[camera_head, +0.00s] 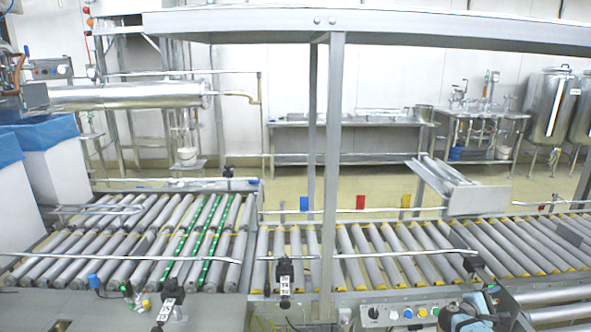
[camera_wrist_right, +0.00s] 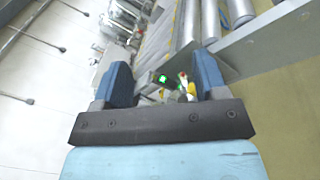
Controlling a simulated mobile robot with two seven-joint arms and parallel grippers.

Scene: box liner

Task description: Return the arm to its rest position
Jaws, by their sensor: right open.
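My right gripper (camera_wrist_right: 163,75) shows in the right wrist view with its two blue fingers spread apart. Nothing is held between them. Beyond the fingers I see a small box with a green light and a yellow and red part. In the head view, part of my right arm and its blue-and-black gripper (camera_head: 468,312) shows at the bottom right, in front of the conveyor and beside the control panel (camera_head: 408,312). The head view does not make its fingers clear. My left gripper is in neither view.
A roller conveyor (camera_head: 395,250) runs across the front, with green-banded rollers (camera_head: 195,240) at the left. A metal post (camera_head: 333,170) and overhead beam (camera_head: 400,25) stand over it. White boxes with blue liners (camera_head: 48,132) are at the left. Black clamps (camera_head: 284,270) line the front rail.

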